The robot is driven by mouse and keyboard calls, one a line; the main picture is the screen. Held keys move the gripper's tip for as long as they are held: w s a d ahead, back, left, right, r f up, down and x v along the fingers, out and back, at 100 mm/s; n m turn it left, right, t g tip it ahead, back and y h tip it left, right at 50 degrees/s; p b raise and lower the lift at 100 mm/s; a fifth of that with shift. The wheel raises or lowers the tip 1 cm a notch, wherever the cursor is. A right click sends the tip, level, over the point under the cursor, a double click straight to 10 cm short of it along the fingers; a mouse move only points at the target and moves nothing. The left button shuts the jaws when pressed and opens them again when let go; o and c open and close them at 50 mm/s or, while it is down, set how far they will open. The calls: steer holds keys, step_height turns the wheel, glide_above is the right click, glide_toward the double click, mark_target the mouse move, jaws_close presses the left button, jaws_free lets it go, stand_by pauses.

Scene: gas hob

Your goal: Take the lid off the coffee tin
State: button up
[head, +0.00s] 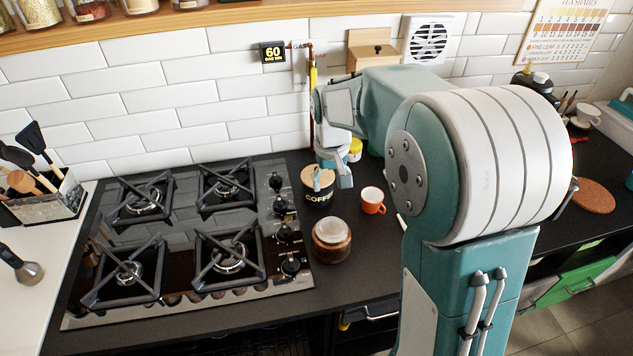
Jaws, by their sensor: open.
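The coffee tin (319,198) is dark with pale "COFFEE" lettering and stands upright on the black counter, just right of the hob. Its wooden-looking lid (312,180) is on top, partly hidden by my gripper. My gripper (331,184) points down at the tin from above, with its fingers at the lid's right side and front. It is open. I cannot tell whether a finger touches the lid.
A brown jar (332,240) stands in front of the tin. An orange cup (373,200) is close on the right. The gas hob (190,232) with its knobs lies left. A yellow-lidded container (355,150) is behind. Counter between cup and jar is clear.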

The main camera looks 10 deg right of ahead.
steer(key=w+m+t+h, duration=0.1)
steer(key=w+m, duration=0.8)
steer(key=w, duration=0.6)
steer(key=f, duration=1)
steer(key=shift+w+d+f, duration=0.35)
steer(key=shift+w+d, duration=0.05)
jaws_close()
